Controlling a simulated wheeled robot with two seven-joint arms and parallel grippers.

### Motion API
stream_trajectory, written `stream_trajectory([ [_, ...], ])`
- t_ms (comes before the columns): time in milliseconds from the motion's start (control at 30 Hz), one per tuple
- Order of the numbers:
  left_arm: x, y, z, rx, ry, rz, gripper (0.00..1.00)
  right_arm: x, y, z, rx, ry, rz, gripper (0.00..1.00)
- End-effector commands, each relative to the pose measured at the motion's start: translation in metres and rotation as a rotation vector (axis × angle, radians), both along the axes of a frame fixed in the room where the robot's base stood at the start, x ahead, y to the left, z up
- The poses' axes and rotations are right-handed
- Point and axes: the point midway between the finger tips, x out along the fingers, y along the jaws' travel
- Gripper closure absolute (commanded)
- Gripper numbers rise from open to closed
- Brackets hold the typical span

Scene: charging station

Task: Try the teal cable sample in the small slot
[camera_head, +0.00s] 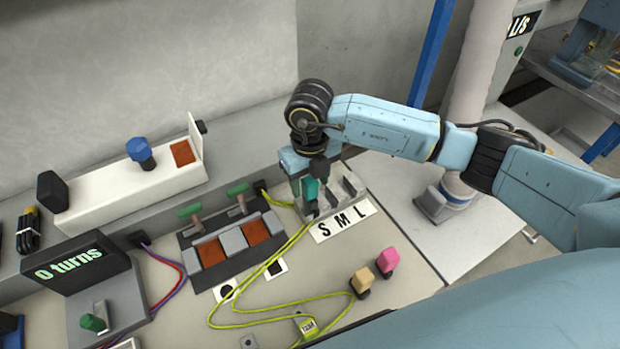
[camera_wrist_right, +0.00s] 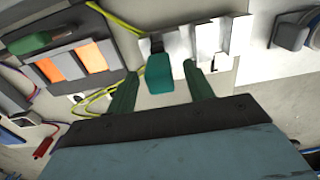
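The teal cable sample (camera_head: 310,187) stands at the left end of the pale slot holder (camera_head: 352,186), at the slot behind the letter S on the label (camera_head: 343,221). How deep it sits is hidden. In the right wrist view, the teal sample (camera_wrist_right: 159,73) lies between the two green fingers of my right gripper (camera_wrist_right: 161,88). A gap shows on each side of it, so the gripper is open around it. In the head view my right gripper (camera_head: 308,180) is over the holder's left end and partly hides the slot. My left gripper is not in view.
A tan sample (camera_head: 362,279) and a pink sample (camera_head: 388,261) stand at the front right. Yellow-green cable (camera_head: 215,314) loops across the panel. Left of the holder is a dark fixture with green levers (camera_head: 238,190). A "0 turns" display (camera_head: 68,263) stands at left.

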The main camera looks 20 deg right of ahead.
Motion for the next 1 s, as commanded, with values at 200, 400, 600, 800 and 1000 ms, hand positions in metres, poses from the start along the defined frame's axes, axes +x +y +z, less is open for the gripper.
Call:
stream_trajectory([
  [200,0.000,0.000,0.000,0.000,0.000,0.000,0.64,0.000,0.000,0.004,0.000,-0.001,0.000,0.48],
  [400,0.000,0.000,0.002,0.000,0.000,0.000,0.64,0.001,0.000,0.034,0.002,-0.006,0.001,0.48],
  [600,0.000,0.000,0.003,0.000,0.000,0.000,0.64,0.001,0.000,0.081,0.001,-0.006,0.001,0.48],
  [800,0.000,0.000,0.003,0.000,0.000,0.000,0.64,0.001,0.000,0.117,0.001,-0.004,0.000,0.48],
  [1000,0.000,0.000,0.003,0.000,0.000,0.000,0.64,0.000,0.000,0.133,0.000,-0.002,0.000,0.48],
])
